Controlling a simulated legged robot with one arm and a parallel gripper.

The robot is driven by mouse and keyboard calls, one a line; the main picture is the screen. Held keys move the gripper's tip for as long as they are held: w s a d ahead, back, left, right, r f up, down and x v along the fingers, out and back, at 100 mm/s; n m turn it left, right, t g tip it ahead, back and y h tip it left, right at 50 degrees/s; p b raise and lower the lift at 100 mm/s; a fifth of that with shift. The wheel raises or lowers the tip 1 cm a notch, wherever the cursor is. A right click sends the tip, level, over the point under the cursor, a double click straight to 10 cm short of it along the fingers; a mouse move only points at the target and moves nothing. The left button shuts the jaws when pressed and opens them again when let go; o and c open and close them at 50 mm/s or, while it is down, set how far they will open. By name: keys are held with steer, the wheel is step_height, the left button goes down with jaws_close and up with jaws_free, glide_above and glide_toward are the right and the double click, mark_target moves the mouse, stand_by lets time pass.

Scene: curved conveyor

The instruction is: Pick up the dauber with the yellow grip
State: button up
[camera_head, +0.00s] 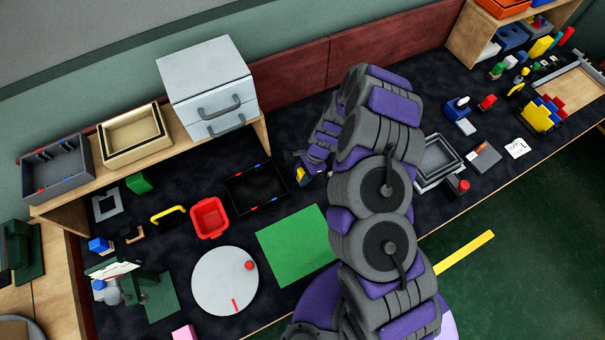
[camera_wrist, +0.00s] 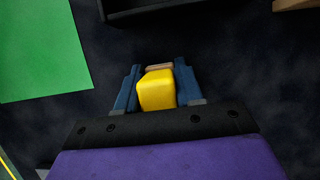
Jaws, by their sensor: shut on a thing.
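The dauber with the yellow grip (camera_wrist: 157,90) is between the two fingers of my gripper (camera_wrist: 159,76) in the wrist view. The fingers press on its sides, and a small tan part shows beyond the yellow grip. The head view shows a small bit of the yellow grip (camera_head: 301,174) at my gripper (camera_head: 302,170), just right of the black tray. My arm hides much of the area around it. I cannot tell whether the dauber is clear of the dark table surface.
The black tray (camera_head: 284,203) and a green mat (camera_head: 270,242) lie close to my gripper. A grey tray (camera_head: 459,168) stands right of my arm. A red bin (camera_head: 222,228) and a white round disc (camera_head: 202,300) are further left. A white drawer unit (camera_head: 176,82) stands behind.

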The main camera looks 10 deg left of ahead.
mark_target(302, 171)
steer(key=shift+r, duration=0.65)
step_height(302, 171, up, 3)
steer(key=shift+f+p, duration=0.1)
steer(key=shift+p, duration=0.55)
steer(key=s+d, duration=0.1)
steer(key=s, duration=0.4)
steer(key=s+d+p, duration=0.1)
steer(key=s, duration=0.4)
steer(key=s+d, duration=0.2)
steer(key=s, duration=0.3)
steer(key=shift+s+d+r+p, duration=0.1)
steer(key=shift+s+r+p, duration=0.1)
steer(key=shift+r+p, duration=0.2)
